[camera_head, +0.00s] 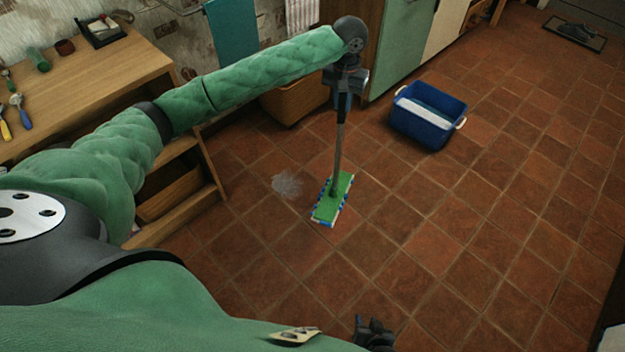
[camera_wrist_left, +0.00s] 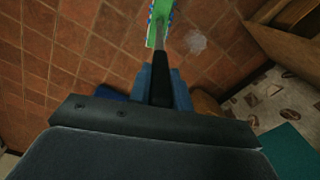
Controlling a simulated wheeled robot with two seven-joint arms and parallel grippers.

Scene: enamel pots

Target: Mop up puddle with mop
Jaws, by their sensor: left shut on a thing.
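The mop (camera_head: 338,160) stands nearly upright, its green flat head (camera_head: 333,199) with a blue and white fringe low at the tiled floor. My left gripper (camera_head: 345,100) is shut on the upper part of its handle. The handle also shows in the left wrist view (camera_wrist_left: 160,65), running from between the fingers (camera_wrist_left: 160,88) to the green head. The puddle (camera_head: 288,185) is a small pale patch on the floor, just left of the mop head and apart from it. It also shows in the left wrist view (camera_wrist_left: 195,41). My right gripper (camera_head: 373,334) is at the bottom edge, its fingers unclear.
A blue bucket (camera_head: 420,128) with pale handles stands right of the mop. A wooden table (camera_head: 85,75) with shelves is at left, a wooden box (camera_head: 292,103) behind the mop. Green cabinet fronts (camera_head: 402,45) line the back.

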